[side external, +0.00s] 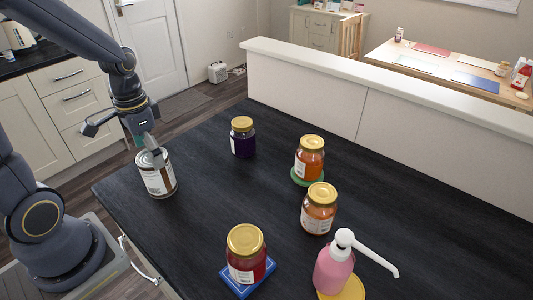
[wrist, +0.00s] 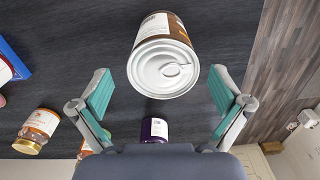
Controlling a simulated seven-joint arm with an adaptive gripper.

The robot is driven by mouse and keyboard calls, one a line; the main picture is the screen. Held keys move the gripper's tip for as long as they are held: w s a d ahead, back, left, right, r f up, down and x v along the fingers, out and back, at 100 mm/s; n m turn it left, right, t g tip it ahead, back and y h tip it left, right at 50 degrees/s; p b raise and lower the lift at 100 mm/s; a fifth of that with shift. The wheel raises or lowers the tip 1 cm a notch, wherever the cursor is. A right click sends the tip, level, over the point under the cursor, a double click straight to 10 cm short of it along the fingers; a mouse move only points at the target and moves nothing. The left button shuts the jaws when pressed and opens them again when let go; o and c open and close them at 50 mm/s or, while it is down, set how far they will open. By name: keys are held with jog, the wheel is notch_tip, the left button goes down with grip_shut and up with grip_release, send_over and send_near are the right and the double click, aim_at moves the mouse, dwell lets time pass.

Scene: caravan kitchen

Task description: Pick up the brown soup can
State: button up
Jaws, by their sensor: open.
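The brown soup can (side external: 158,178) stands upright near the left edge of the dark table in the side view. It has a white label with a brown band. In the wrist view the can (wrist: 163,62) shows its silver pull-tab lid, ahead of and between the fingers. My gripper (side external: 146,146) is at the can's top in the side view; whether it touches is not clear. In the wrist view my gripper (wrist: 163,92) is open, with teal pads spread wide on both sides and nothing held.
A dark purple jar (side external: 243,142) stands right of the can. Two orange jars (side external: 310,163) (side external: 318,215), a red jar (side external: 246,262) on a blue block and a pink pump bottle (side external: 335,268) stand further right. Bare table (side external: 200,215) lies between. A white half-wall (side external: 340,95) runs behind.

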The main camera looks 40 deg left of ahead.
notch_tip(320, 180, down, 5)
jog(key=shift+w+a, duration=0.15)
jog(key=c, duration=1.5)
jog(key=shift+c, duration=0.3)
jog(key=shift+w+r, duration=0.1)
jog(key=shift+r, duration=0.05)
